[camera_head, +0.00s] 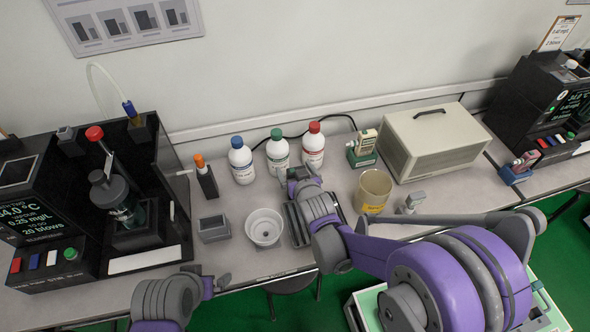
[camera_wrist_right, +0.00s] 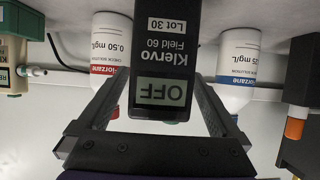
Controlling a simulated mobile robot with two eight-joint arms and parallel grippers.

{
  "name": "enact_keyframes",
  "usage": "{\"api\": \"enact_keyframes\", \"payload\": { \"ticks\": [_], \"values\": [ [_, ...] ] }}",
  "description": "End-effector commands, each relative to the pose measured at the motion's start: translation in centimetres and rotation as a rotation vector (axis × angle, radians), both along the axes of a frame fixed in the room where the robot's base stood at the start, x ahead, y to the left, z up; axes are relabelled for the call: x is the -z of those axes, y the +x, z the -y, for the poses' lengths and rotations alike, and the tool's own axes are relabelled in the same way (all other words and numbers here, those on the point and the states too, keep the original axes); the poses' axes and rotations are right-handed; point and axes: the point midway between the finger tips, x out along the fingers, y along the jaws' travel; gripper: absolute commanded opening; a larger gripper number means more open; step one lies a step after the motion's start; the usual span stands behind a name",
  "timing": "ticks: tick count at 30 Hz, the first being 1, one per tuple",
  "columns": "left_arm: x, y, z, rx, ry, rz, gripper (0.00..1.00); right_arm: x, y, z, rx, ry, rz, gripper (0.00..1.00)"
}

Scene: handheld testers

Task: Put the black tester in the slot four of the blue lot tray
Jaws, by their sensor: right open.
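In the right wrist view the black tester (camera_wrist_right: 165,55) reads "Klervo Field 60 Lot 30", upside down, with OFF on its screen. It lies between the two fingers of my right gripper (camera_wrist_right: 161,90), which are open with a gap on either side. In the head view my right gripper (camera_head: 297,182) is in front of the white bottles and hides most or all of the tester. My left gripper (camera_head: 218,281) is low at the bench's front edge, its jaws unclear. I cannot make out a blue lot tray for certain.
White bottles with blue (camera_head: 241,160), green (camera_head: 277,152) and red (camera_head: 313,146) caps stand behind the gripper. A white bowl (camera_head: 264,227), a grey box (camera_head: 213,228) and a beaker (camera_head: 373,191) are nearby. A blue stand (camera_head: 515,175) holds a pink tester at right.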

Motion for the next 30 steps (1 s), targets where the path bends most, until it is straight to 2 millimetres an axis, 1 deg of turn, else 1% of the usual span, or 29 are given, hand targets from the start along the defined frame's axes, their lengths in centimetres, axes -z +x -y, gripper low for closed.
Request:
{"api": "enact_keyframes", "payload": {
  "ticks": [3, 5, 8, 15, 21, 25, 30],
  "values": [
    [-0.4, 0.1, 0.0, 0.000, 0.000, 0.001, 1.00, -0.4, 0.0, 0.0, 0.000, 0.000, 0.000, 1.00],
    [-0.4, 0.1, 0.0, 0.000, 0.000, 0.001, 1.00, -0.6, -0.5, 0.1, 0.000, 0.000, 0.000, 1.00],
    [-0.4, 0.1, 0.0, 0.000, 0.000, 0.001, 1.00, -1.2, -1.8, 0.4, 0.000, 0.000, 0.000, 1.00],
    [-0.7, 0.1, 0.0, 0.000, 0.000, 0.003, 1.00, -3.4, -6.3, 1.2, 0.000, 0.000, 0.000, 1.00],
    [-1.1, 0.2, 0.0, 0.000, 0.000, 0.004, 1.00, -4.9, -9.2, 1.8, -0.001, 0.000, 0.000, 1.00],
    [-1.3, 0.2, 0.0, 0.000, 0.000, 0.005, 1.00, -5.3, -10.2, 2.0, 0.000, 0.000, 0.000, 1.00],
    [-1.3, 0.2, 0.0, 0.000, 0.000, 0.005, 1.00, -5.5, -10.7, 2.1, 0.000, 0.000, 0.000, 1.00]
  ]
}}
